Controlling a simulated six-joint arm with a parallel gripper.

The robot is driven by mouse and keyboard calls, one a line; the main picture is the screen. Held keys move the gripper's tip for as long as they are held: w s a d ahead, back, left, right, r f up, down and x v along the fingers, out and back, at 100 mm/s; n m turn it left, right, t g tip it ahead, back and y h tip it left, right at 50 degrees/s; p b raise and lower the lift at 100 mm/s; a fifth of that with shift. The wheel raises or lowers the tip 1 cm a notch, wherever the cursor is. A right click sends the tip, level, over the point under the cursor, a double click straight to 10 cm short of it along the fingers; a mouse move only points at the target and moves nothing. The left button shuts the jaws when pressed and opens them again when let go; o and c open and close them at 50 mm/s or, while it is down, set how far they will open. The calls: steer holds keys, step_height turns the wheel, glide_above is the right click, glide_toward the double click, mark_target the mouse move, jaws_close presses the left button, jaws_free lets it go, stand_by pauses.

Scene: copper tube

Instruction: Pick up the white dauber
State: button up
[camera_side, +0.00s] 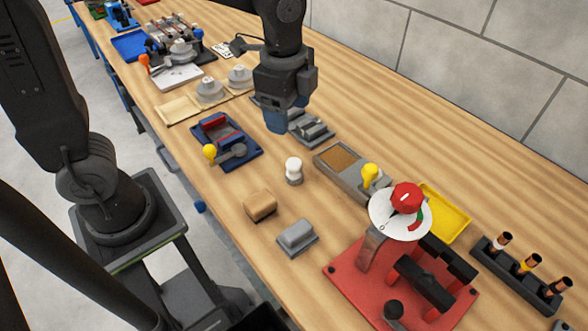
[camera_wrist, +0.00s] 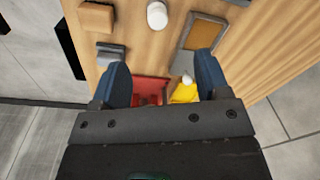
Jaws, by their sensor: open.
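A tray with a brown pad (camera_side: 340,158) and yellow-headed dauber (camera_side: 369,174) stands right of it. A tan block (camera_side: 260,205) and grey block (camera_side: 297,237) lie nearer. A blue fixture (camera_side: 228,142) is left; a red-based device (camera_side: 405,285) is front right. Bench around the dauber is clear.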

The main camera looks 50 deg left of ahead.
mark_target(294, 162)
steer(key=shift+m+g, duration=0.3)
steer(key=shift+m, duration=0.5)
steer(key=f, duration=0.6)
steer(key=w+d+f, duration=0.1)
steer(key=f, duration=0.3)
steer(key=shift+s+f, duration=0.15)
steer(key=shift+f, duration=1.2)
steer(key=shift+s+f, duration=0.1)
steer(key=shift+f, duration=1.2)
steer(key=c, duration=1)
steer(key=shift+r, duration=0.1)
